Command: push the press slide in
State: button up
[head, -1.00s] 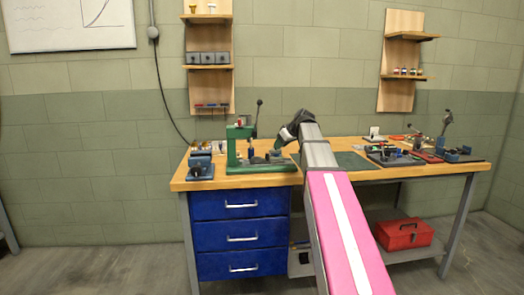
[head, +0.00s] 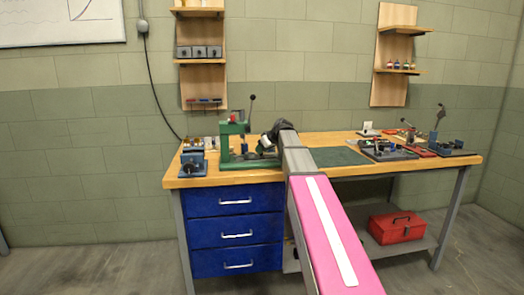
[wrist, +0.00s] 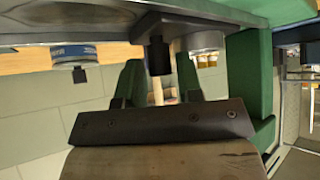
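The green press (head: 225,150) stands on the left part of the bench, with its dark lever up. My gripper (head: 262,147) is at the press's right side, low near its base; its fingers are too small to make out there. In the wrist view my gripper (wrist: 158,80) shows two green fingers standing apart. A black knob-like part (wrist: 158,55) with a thin pale rod shows between and beyond them; it looks like the press slide's end, but I cannot tell contact. A grey round part (wrist: 205,42) and the green column (wrist: 248,80) are beside it.
A blue vise (head: 193,163) stands left of the press. A green mat (head: 340,157) lies clear to the right of my arm. Several tools and fixtures (head: 388,150) fill the bench's right side. A red toolbox (head: 397,226) sits on the lower shelf.

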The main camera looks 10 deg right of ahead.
jog(key=shift+w+a+f, duration=0.1)
jog(key=shift+c, duration=0.3)
grip_shut()
jog(key=shift+a, duration=2.05)
jog(key=shift+o, duration=0.3)
grip_release()
jog(key=shift+a, duration=0.1)
jog(key=v, duration=1.1)
jog(key=shift+f, duration=0.1)
